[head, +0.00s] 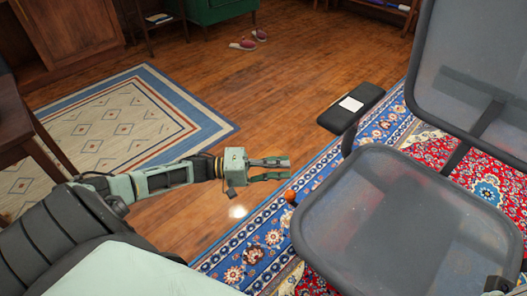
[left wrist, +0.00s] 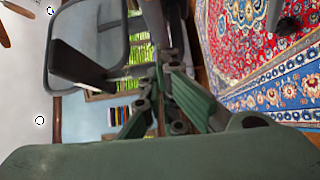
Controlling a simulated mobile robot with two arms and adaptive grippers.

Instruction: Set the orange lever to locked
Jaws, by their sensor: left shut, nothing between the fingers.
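The small orange lever (head: 290,195) sticks out from the left edge of the grey mesh chair's seat (head: 365,225). My left gripper (head: 287,168) is shut and empty, just above and left of the lever in the head view, with a small gap showing between them. In the left wrist view the dark fingers (left wrist: 172,25) reach toward the top, beside a grey chair panel (left wrist: 98,45). I cannot make out the lever in that view.
The chair's backrest (head: 470,65) rises at right. A patterned red and blue rug (head: 255,245) lies underneath. Wood floor (head: 240,90) is open behind; slippers (head: 247,41) lie far back.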

